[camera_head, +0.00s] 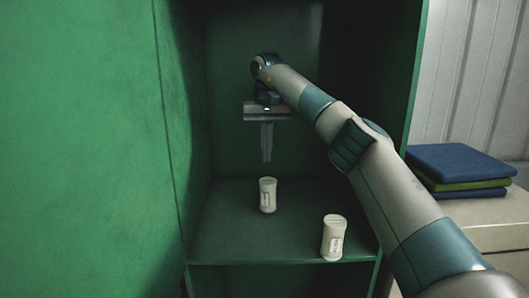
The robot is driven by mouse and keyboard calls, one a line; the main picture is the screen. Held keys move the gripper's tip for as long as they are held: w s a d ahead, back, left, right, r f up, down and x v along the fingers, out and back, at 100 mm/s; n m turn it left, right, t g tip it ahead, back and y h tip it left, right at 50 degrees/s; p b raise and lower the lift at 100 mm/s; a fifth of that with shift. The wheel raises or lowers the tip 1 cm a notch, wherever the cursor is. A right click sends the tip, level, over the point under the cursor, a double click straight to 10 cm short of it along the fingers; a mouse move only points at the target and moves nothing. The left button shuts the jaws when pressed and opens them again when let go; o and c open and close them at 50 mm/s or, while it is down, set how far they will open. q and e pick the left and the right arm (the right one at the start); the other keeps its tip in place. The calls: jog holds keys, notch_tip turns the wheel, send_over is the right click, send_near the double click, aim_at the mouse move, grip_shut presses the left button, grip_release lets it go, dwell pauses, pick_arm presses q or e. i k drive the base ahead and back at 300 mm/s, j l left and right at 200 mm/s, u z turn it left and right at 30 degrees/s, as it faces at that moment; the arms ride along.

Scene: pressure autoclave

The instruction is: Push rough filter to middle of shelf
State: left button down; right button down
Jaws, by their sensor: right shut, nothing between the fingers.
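Two similar white cylindrical filters stand upright on the green shelf (225,235). One filter (268,195) is farther back, left of the shelf's middle. The other filter (334,238) is at the front right, close to the shelf's front edge. I cannot tell from their labels which one is the rough filter. My right gripper (266,157) points downward inside the cabinet, shut and empty. It hangs above the back filter in the picture, apart from it. My left gripper is not in view.
The green cabinet's left wall or door (80,150) fills the left side. The cabinet's right side wall (413,75) stands beside my right arm. Folded blue and green cloths (460,163) lie on a surface at right. The shelf between and around the filters is clear.

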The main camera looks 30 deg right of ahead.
aim_at(335, 226)
jog(key=k, duration=1)
